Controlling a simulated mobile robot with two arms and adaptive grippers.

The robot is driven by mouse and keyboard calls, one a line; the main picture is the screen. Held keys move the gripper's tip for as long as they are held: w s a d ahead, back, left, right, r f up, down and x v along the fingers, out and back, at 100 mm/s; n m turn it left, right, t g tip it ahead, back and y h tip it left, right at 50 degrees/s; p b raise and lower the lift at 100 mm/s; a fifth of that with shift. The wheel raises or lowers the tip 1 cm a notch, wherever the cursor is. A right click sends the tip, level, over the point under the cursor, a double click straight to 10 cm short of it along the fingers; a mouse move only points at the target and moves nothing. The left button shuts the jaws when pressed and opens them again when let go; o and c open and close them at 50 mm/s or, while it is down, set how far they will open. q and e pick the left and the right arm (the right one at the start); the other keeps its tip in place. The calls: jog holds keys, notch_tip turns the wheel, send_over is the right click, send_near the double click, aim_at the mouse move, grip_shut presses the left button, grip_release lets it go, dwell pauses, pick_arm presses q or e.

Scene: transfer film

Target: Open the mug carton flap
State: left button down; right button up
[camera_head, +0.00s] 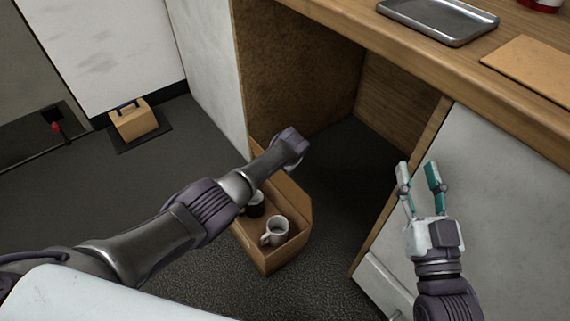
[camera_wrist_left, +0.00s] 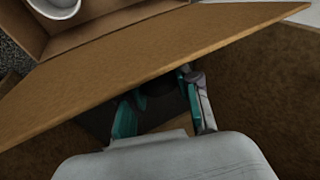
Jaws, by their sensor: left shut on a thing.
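The mug carton (camera_head: 268,262) is a brown open box on the floor. A white mug (camera_head: 275,231) stands in its near end, and a dark mug (camera_head: 255,206) is partly hidden by my left arm. Its flap (camera_head: 295,205) stands raised along the right side. In the left wrist view the flap (camera_wrist_left: 110,85) crosses the picture as a broad brown panel, with a white mug (camera_wrist_left: 55,5) beyond it. My left gripper (camera_wrist_left: 160,93) is shut on the flap at its edge; the fingertips are partly hidden. My right gripper (camera_head: 418,172) is open and empty, at the right by the cabinet.
A pale cabinet front (camera_head: 480,190) is at the right. A small tan box (camera_head: 133,122) with a handle sits on a dark mat at the left.

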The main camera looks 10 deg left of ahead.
dwell(0.4)
pick_arm(q)
jog(key=c, duration=0.8)
grip_release()
jog(key=shift+f, duration=0.1)
jog(key=v, duration=1.2)
jog(key=shift+d, duration=0.1)
jog(key=shift+c, duration=0.4)
